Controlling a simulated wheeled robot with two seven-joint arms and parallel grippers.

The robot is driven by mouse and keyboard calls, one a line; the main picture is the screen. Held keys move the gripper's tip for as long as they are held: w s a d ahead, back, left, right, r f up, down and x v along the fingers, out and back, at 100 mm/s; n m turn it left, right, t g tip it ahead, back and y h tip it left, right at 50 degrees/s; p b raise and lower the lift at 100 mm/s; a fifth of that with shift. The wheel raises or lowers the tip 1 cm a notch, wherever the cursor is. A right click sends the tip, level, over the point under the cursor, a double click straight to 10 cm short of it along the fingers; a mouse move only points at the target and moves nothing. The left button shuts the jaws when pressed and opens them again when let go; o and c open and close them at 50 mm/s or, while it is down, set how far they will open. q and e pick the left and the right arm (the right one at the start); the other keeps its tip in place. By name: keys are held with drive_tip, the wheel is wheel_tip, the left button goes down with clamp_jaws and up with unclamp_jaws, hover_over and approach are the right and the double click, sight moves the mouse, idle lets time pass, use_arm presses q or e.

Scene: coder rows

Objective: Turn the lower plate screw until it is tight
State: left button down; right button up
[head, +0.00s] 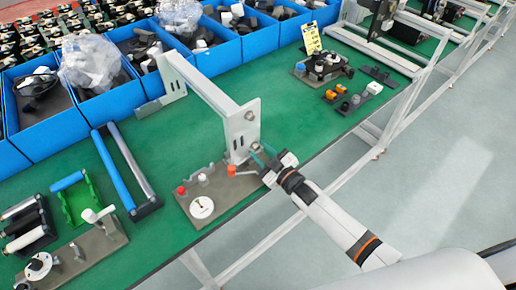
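A light grey metal bracket (212,92) stands on the green table, with an upright end plate (241,129) at its near end. The upper plate screw (250,116) shows on that plate's right face. The lower plate screw (254,146) is below it, close to the plate's bottom. My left gripper is not in view.
Blue bins (52,128) line the back. Blue-handled rollers (122,165) lie to the left.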

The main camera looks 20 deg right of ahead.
clamp_jaws()
drive_tip(key=m, duration=0.3)
drive_tip(key=shift+p, duration=0.4)
drive_tip(key=shift+m, duration=1.2)
drive_tip(key=m, duration=0.4)
unclamp_jaws()
